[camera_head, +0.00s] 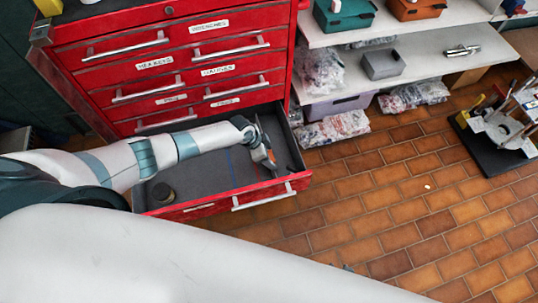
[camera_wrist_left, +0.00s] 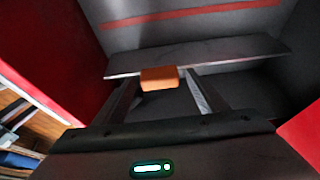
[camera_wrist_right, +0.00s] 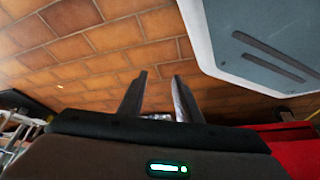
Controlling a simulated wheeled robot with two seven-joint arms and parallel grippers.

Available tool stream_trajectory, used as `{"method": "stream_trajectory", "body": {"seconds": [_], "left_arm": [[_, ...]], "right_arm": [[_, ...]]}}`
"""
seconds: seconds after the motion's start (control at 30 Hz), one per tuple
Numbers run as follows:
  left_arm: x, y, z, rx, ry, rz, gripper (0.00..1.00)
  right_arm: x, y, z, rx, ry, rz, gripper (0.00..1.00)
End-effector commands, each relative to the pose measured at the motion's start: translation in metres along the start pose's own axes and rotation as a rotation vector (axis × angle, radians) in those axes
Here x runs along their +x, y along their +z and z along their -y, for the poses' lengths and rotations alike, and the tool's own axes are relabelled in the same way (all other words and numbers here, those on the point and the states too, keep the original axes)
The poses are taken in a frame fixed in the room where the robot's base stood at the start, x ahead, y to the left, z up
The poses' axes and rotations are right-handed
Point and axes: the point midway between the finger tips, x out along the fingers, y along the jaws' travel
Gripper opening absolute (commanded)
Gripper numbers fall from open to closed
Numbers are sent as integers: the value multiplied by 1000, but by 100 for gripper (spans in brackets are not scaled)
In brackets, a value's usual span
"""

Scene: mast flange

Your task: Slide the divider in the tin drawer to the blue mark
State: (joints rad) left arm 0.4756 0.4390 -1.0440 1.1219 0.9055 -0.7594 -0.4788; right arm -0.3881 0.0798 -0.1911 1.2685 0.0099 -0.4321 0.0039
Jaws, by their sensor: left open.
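The tin drawer (camera_head: 211,207) of the red cabinet is pulled open. The divider (camera_wrist_left: 215,55), a thin grey plate with an orange tab (camera_wrist_left: 158,78), stands across the drawer; in the head view the orange tab (camera_head: 268,156) shows toward the drawer's right part. The blue mark (camera_head: 230,161) is a thin line on the drawer floor, left of the divider. My left gripper (camera_wrist_left: 160,85) is open, its fingers on either side of the tab; I cannot tell whether they touch it. My right gripper (camera_wrist_right: 160,75) is open and empty above the tiled floor, outside the head view.
A red stripe (camera_wrist_left: 185,17) shows beyond the divider in the left wrist view. Shelves (camera_head: 425,66) with bags and boxes stand at the right. The tiled floor (camera_head: 400,200) ahead of them is mostly clear.

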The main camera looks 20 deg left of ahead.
Motion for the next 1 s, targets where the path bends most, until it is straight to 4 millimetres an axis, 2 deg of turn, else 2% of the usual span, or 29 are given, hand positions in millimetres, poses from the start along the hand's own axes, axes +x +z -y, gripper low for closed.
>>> {"method": "stream_trajectory", "body": {"seconds": [0.23, 0.27, 0.4, 0.5, 0.77, 0.87, 1.0], "left_arm": [[0, 0, 0, 0, 0, 0, 66], [0, 0, 0, 0, 0, 0, 61], [0, 0, 0, 0, 0, 0, 27], [0, 0, 0, -1, 0, 0, 6], [-4, 12, 0, -2, 1, 2, 6], [-10, 25, 0, -2, 0, 3, 6], [-22, 53, 0, -3, 0, 3, 6]], "right_arm": [[0, 0, 0, -1, 0, 1, 31], [0, 0, -1, -1, 1, 0, 31], [1, -5, -1, -2, 1, -6, 31], [2, -9, -2, -2, 2, -11, 31], [2, -15, -3, -3, 3, -21, 31], [1, -14, -2, -4, 2, -25, 31], [0, -15, 1, -6, -1, -43, 31]]}}
